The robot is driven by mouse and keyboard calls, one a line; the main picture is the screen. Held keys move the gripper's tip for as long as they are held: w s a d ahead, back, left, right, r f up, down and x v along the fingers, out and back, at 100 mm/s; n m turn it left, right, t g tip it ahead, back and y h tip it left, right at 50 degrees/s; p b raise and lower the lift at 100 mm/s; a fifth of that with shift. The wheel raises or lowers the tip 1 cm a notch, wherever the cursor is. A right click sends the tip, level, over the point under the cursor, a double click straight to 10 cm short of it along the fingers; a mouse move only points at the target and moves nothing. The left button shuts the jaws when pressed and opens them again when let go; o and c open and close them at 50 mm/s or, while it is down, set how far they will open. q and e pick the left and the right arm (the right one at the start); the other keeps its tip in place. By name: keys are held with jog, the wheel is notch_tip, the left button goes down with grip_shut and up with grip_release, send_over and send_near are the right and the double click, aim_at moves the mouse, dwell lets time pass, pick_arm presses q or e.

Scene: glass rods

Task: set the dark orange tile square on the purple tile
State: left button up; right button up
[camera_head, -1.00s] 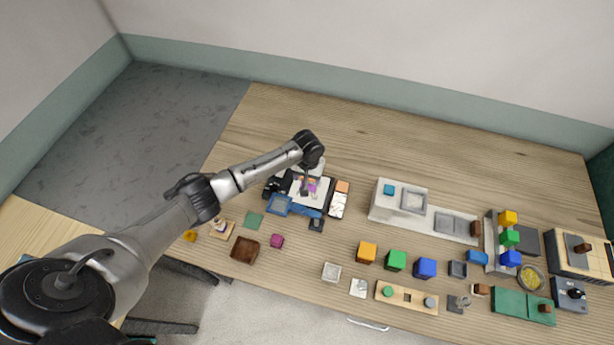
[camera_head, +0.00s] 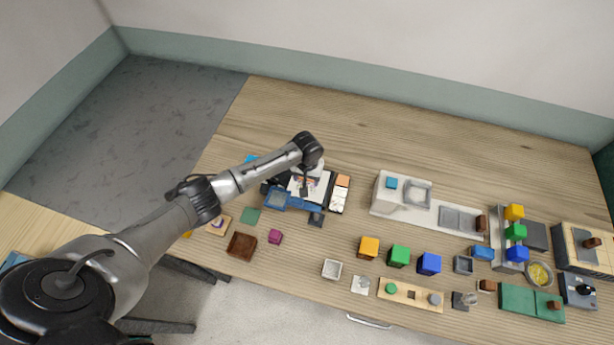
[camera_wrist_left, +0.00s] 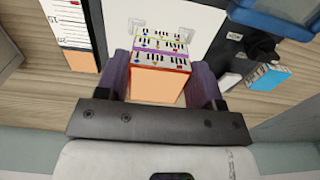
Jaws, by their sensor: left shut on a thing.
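My left gripper (camera_head: 306,192) is over the white sheet on the dark board. The left wrist view shows its two purplish fingers (camera_wrist_left: 162,82) on either side of an orange tile (camera_wrist_left: 157,87), shut on it. Just beyond the tile's orange face, a patterned surface (camera_wrist_left: 155,45) shows small marks with yellow, red and purple edges. I cannot tell which of these edges is the purple tile, or whether the held tile touches it. In the head view the gripper hides most of this spot. My right gripper is not in view.
The white sheet (camera_wrist_left: 115,20) lies under the gripper. A marked white strip (camera_wrist_left: 70,22) and an orange pad (camera_wrist_left: 80,62) are to its left in the wrist view; a light blue block (camera_wrist_left: 268,77) is to the right. Bare wood lies behind the board.

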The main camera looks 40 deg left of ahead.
pick_arm(q)
jog(key=o, duration=1.1)
notch_tip(320, 180, up, 14)
jog(key=shift+b, duration=0.3)
